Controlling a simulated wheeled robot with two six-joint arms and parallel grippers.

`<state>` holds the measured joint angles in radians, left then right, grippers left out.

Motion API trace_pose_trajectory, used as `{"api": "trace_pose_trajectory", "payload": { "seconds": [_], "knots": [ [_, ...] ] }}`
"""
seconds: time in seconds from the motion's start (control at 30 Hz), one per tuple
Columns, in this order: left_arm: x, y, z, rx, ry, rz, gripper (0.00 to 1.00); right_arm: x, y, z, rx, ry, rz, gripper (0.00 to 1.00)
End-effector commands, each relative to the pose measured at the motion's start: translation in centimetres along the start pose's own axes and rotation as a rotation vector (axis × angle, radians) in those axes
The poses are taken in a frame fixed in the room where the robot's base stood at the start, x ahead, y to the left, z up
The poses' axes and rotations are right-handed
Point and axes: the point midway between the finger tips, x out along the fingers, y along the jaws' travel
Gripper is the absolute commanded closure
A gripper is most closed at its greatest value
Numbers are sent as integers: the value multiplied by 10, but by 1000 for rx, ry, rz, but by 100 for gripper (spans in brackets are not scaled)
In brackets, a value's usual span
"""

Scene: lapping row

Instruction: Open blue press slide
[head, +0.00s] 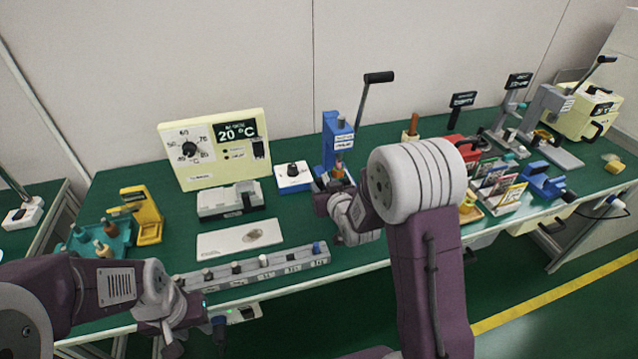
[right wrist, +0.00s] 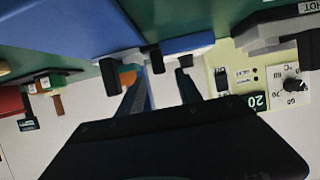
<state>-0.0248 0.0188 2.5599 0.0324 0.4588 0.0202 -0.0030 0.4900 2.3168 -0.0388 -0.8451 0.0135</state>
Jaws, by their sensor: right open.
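The blue press (head: 337,135) stands at the back middle of the green bench, with a long lever and black handle (head: 379,77) raised up to the right. Its lower front is partly hidden behind my right wrist. My right gripper (head: 328,193) is at the front of the press base. In the right wrist view, the open fingers of my right gripper (right wrist: 160,88) point at a blue body (right wrist: 195,45) with small dark and silver parts between and beside them. I cannot tell whether they touch it. My left gripper (head: 182,332) hangs low at the bench's front edge; its fingers are unclear.
A cream temperature panel (head: 214,150) stands left of the press, with a grey block (head: 230,200) and a white plate (head: 240,240) before it. A grey rail with pegs (head: 250,268) lies along the front edge. Card racks (head: 495,187) and a blue fixture (head: 543,180) stand to the right.

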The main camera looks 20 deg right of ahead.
Motion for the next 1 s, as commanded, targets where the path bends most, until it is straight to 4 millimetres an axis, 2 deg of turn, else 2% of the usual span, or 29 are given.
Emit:
{"api": "trace_pose_trajectory", "payload": {
  "seconds": [0.1, 0.23, 0.37, 0.6, 0.7, 0.77, 1.0],
  "knots": [
    [4, 0, 0, 0, 0, 0, 64, 26, 0, 2, 0, 0, 0, 58],
    [5, 0, 1, 0, 0, 0, 64, 46, 0, 1, 0, -1, 0, 58],
    [6, 0, 1, 0, 0, 0, 64, 55, 0, 1, 0, -2, 0, 58],
    [6, 0, 1, 0, 0, 0, 64, 56, 0, 0, 0, -1, 0, 58],
    [6, 0, 1, 0, 0, 0, 64, 56, 0, 0, 0, -1, 0, 86],
    [6, 0, 1, 0, 0, 0, 64, 56, 0, 1, 0, -1, 0, 100],
    [6, 0, 1, 0, 0, 0, 64, 56, 0, 1, 0, -2, 0, 100]
  ]
}}
